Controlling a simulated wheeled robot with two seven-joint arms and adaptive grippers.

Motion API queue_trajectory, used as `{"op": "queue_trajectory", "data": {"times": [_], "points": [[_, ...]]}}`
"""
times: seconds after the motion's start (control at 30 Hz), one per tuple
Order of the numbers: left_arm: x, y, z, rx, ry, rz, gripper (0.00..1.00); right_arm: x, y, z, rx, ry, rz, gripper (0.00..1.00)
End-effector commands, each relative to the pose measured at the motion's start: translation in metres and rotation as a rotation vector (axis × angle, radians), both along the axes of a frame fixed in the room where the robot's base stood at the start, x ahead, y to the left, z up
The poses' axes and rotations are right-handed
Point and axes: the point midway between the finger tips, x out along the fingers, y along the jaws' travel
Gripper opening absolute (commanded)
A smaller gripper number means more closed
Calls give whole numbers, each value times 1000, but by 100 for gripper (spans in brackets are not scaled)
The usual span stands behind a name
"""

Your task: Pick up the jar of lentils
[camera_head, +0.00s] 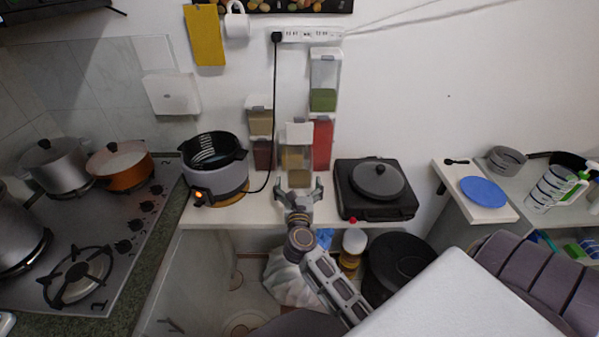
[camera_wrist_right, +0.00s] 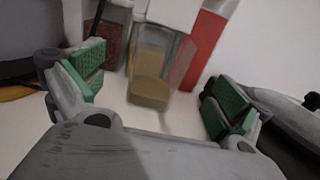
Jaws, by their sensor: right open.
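A clear jar with a white top and tan contents (camera_head: 296,158) stands in front of the stacked dispensers on the narrow white counter; it may be the lentils, but no label is readable. In the right wrist view the tan jar (camera_wrist_right: 150,85) is upright, ahead of and between the open fingers, its top cut off by the frame. My right gripper (camera_head: 300,188) is open and empty, its green-padded fingers (camera_wrist_right: 152,92) apart and not visibly touching the jar. My left gripper is not in view.
Behind stand a red dispenser (camera_head: 322,144), a green one (camera_head: 323,98), a brownish one (camera_head: 260,122) and a dark red one (camera_head: 262,154). A cooker (camera_head: 217,180) stands left, a black grill (camera_head: 352,202) right. A cord (camera_head: 275,110) hangs beside the dispensers.

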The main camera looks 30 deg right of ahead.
Motion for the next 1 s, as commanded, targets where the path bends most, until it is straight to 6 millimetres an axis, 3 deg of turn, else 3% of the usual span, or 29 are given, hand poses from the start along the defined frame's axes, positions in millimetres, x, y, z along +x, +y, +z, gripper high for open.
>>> {"op": "queue_trajectory", "data": {"times": [0.47,0.7,1.0], "points": [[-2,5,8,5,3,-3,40,39,-25,2,-2,-1,0,100],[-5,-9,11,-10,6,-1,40,57,-36,2,-3,-1,0,100],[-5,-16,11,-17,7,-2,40,64,-40,1,-1,0,0,100]]}}
